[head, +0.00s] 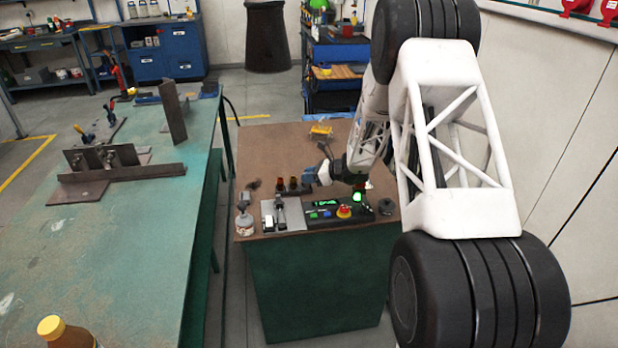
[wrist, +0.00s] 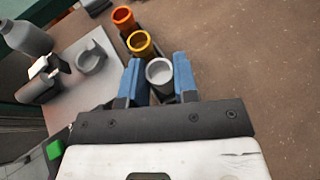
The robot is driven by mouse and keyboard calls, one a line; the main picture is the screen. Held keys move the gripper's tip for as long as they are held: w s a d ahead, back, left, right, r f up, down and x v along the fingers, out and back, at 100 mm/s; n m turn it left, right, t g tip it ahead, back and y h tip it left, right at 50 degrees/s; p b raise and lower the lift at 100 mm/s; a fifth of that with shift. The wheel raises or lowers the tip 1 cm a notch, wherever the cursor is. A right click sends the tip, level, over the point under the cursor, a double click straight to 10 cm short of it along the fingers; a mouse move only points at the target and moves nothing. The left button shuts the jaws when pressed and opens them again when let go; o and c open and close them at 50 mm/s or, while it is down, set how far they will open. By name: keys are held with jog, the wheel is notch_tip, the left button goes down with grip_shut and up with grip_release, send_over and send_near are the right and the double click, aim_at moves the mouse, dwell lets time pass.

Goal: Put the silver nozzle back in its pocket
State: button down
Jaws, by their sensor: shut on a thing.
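The silver nozzle (wrist: 159,74) is between the blue fingers of my gripper (wrist: 158,68), which is shut on it; its open round end faces the wrist camera. A gold nozzle (wrist: 142,43) and an orange nozzle (wrist: 122,16) stand in a row just beyond it, in a dark rack of which little shows. The silver nozzle lines up with this row at its near end. Its lower part and the pocket are hidden, so I cannot tell whether it is seated. In the head view my gripper (head: 322,174) is low over the brown bench, right of the row.
A grey plate (wrist: 98,80) with a grey holder (wrist: 90,61) lies left of the row. A control box (head: 325,213) with a red button (head: 344,211) is at the bench's front. A bottle (head: 245,223) stands at the left edge. The brown bench (wrist: 250,60) right of the gripper is clear.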

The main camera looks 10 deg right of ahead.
jog(key=shift+f, duration=0.35)
jog(key=shift+f, duration=0.1)
jog(key=c, duration=0.9)
grip_release()
jog(key=shift+d, duration=0.1)
jog(key=v, duration=1.2)
jog(key=shift+s, duration=0.1)
